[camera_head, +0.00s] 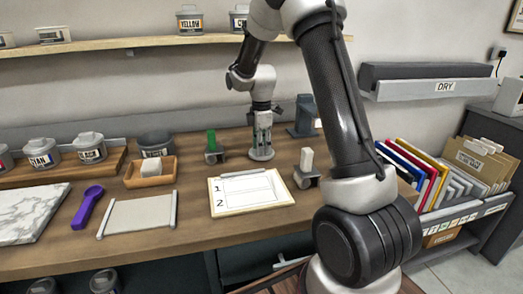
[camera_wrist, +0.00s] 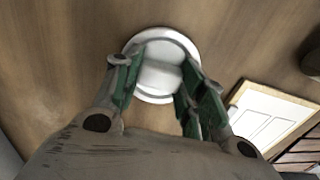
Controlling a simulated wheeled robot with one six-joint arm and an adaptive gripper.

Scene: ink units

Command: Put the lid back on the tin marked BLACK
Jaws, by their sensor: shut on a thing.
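My gripper (camera_head: 262,146) points straight down over the back of the counter and is shut on the grip of a round pale grey lid (camera_head: 262,155). In the wrist view the lid (camera_wrist: 160,88) sits between the fingertips (camera_wrist: 155,85), with its rim beyond them. The lid is at or just above the counter top; I cannot tell whether it touches. A grey tin (camera_head: 90,150) on the wooden stand at the left has a label that seems to read BLACK. Its top is too small to judge clearly.
A CYAN tin (camera_head: 42,154) stands left of it, a dark pot (camera_head: 155,145) with an unreadable label right. A wooden box (camera_head: 151,174), a green-topped holder (camera_head: 211,150), a white-topped holder (camera_head: 307,170) and a clipboard (camera_head: 250,211) surround my gripper. A shelf (camera_head: 120,46) hangs above.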

